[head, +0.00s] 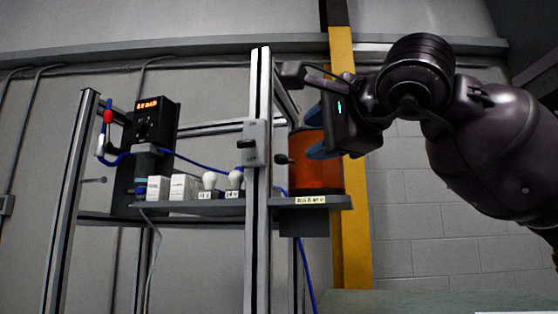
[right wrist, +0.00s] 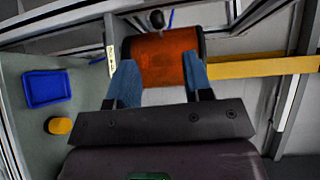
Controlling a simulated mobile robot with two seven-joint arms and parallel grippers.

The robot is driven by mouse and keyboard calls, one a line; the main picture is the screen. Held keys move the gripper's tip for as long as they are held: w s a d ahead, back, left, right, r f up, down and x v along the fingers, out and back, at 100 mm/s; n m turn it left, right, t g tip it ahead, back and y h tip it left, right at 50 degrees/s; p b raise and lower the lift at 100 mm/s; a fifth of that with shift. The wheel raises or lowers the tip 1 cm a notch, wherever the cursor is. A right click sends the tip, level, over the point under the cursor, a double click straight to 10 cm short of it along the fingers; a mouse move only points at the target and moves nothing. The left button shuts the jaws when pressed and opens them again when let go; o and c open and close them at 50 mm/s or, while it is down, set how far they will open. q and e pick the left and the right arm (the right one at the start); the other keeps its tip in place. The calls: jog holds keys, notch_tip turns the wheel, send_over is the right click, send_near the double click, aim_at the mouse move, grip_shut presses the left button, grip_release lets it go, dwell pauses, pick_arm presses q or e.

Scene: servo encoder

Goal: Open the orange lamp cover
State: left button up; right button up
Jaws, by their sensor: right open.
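The orange lamp cover (head: 315,165) is a translucent orange cylinder section on the right end of the shelf, with a dark round knob (head: 281,160) on its left side. In the right wrist view the cover (right wrist: 166,58) lies ahead of the fingers, with the knob (right wrist: 157,19) beyond it at the top. My right gripper (head: 314,132) comes in from the right at the cover's upper right. Its blue fingers (right wrist: 158,84) are spread, one toward each side of the cover, with nothing held between them. I cannot tell whether they touch the cover. My left gripper is not in view.
The shelf (head: 230,207) carries white boxes (head: 170,187) and bulbs (head: 209,181) left of a metal post (head: 258,230). A yellow post (head: 352,230) rises behind the cover. A blue tray (right wrist: 46,88) shows in the wrist view.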

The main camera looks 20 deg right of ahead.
aim_at(285, 158)
jog(key=x, duration=1)
jog(key=shift+w+f, duration=0.2)
jog(key=shift+w, duration=0.2)
grip_shut()
